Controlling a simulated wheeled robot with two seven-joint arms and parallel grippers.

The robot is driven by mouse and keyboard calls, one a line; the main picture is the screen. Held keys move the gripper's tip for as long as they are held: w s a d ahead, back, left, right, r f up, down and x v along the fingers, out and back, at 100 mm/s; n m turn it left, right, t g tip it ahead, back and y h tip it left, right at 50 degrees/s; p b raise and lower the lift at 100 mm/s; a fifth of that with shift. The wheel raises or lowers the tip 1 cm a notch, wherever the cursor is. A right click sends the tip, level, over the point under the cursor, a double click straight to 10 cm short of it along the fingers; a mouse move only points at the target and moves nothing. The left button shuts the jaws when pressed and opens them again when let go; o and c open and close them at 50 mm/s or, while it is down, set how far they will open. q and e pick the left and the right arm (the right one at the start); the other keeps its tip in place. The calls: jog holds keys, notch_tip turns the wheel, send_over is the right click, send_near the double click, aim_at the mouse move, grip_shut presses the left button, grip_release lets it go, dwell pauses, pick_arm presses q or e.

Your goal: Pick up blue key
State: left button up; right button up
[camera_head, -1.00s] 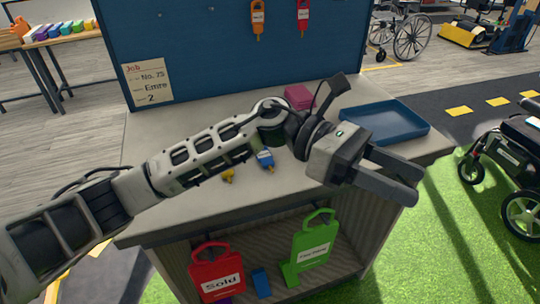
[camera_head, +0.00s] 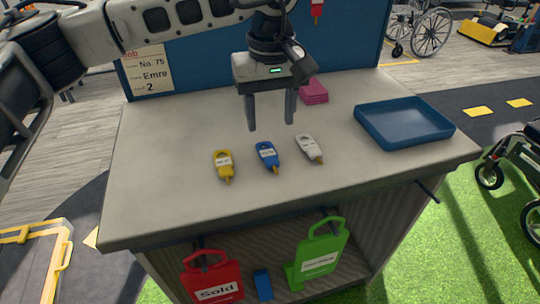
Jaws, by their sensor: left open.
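The blue key (camera_head: 267,155) lies on the grey counter (camera_head: 170,200), between a yellow key (camera_head: 223,164) on its left and a white key (camera_head: 309,148) on its right. All three lie apart with their tips toward the front edge. My left gripper (camera_head: 271,127) points down above and a little behind the blue key. Its two fingers are apart with nothing between them. Its height above the counter is hard to judge. My right gripper does not show.
A blue tray (camera_head: 405,123) stands at the counter's right, empty. A pink block (camera_head: 314,91) sits at the back. A blue backboard holds a job card (camera_head: 147,76). A red "Sold" tag (camera_head: 212,278) and a green tag (camera_head: 318,252) stand on the shelf below. The front counter is clear.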

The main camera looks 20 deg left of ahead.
aim_at(271, 158)
pick_arm(q)
jog(key=f, duration=0.3)
jog(key=f+p, duration=0.1)
jog(key=f, duration=0.4)
jog(key=shift+s+d+f, duration=0.2)
jog(key=shift+s+f, duration=0.05)
jog(key=shift+f, duration=0.1)
jog(key=c, duration=0.9)
